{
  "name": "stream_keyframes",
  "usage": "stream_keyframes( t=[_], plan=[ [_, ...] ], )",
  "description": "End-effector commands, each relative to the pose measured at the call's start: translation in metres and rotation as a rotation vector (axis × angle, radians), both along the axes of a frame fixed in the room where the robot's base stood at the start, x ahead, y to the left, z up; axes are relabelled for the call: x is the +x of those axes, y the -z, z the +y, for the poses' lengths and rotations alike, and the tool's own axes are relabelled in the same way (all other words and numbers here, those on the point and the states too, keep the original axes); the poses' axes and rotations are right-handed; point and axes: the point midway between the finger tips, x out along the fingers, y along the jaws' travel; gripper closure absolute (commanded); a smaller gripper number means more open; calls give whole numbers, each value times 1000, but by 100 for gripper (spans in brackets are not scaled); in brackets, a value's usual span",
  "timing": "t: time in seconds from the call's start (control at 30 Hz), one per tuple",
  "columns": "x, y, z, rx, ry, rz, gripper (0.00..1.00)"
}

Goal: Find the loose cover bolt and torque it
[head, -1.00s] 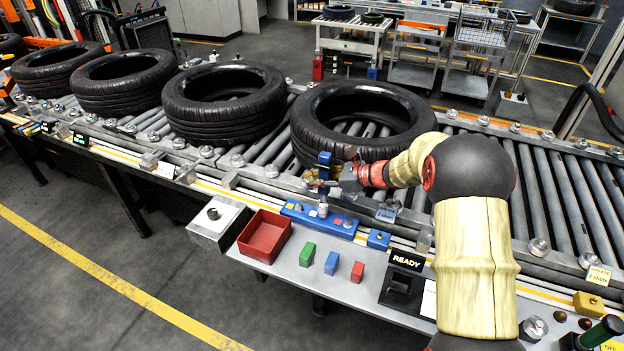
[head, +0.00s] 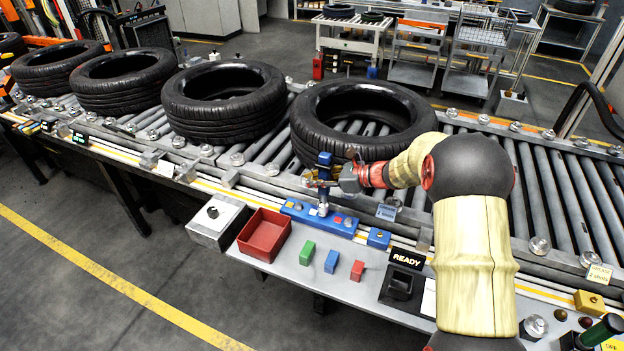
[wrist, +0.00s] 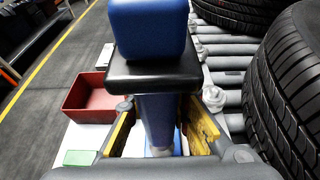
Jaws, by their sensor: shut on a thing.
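My gripper (head: 323,180) is shut around the shaft of an upright blue tool (head: 324,160) above the blue rack (head: 340,224). The tool has a blue block top and a silver lower end; whether that end sits in the rack or just above it, I cannot tell. In the wrist view the tool (wrist: 150,30), with its black collar, stands between the yellow-padded fingers (wrist: 160,130). Several silver bolts (head: 237,159) line the near conveyor rail. Which cover bolt is loose, I cannot tell; my gripper and arm hide part of the rail.
Several tyres lie on the rollers, the nearest tyre (head: 395,148) just behind my gripper. A red tray (head: 264,234), green block (head: 307,253), blue block (head: 332,261), red block (head: 357,270) and black READY stand (head: 405,270) are on the grey shelf. The rollers at right are clear.

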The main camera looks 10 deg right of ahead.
Motion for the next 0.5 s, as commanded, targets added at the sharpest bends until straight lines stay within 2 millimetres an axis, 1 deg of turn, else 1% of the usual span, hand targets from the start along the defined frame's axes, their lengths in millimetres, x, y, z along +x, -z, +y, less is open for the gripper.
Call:
stream_keyframes(
  t=[0.5],
  plan=[
    [1,4,0,0,0,-3,100]
  ],
)
